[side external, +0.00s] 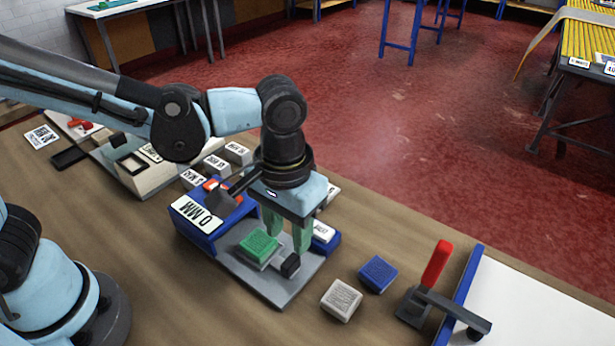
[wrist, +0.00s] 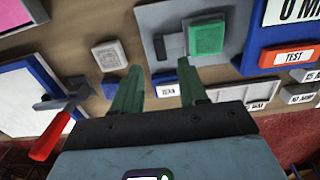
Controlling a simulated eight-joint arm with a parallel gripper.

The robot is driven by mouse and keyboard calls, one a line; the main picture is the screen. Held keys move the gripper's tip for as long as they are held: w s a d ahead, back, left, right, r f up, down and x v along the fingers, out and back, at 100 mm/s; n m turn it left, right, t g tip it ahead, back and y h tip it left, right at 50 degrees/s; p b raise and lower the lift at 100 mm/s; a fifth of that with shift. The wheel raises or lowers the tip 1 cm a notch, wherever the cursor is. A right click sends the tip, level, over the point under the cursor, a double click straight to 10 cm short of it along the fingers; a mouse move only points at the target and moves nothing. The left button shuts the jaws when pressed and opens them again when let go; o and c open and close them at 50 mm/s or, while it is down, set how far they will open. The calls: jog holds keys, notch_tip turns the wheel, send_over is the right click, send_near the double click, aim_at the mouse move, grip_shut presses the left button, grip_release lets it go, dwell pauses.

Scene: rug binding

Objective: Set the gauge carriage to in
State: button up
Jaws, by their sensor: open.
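The gauge is a blue housing with a "0 MM" display (side external: 197,215) and a grey base plate (side external: 262,288). A green textured block (side external: 259,244) sits on the plate; it also shows in the wrist view (wrist: 207,38). Beside it is a small grey piece with a black knob (side external: 290,265), which looks like the carriage; the knob also shows in the wrist view (wrist: 159,48). My gripper (side external: 288,243) points down with green fingers apart and empty, by the plate's far edge. In the wrist view its fingertips (wrist: 160,72) are either side of the ZERO button's line of sight (wrist: 167,90).
A pale block (side external: 341,299) and a blue block (side external: 377,273) lie right of the plate. A red-handled lever tool (side external: 436,266) stands by a blue-edged white board (side external: 540,310). Several labelled blocks (side external: 238,152) lie behind the gauge. Bare table lies in front.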

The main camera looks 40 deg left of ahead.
aim_at(290, 260)
jog(key=shift+f, duration=3.35)
grip_shut()
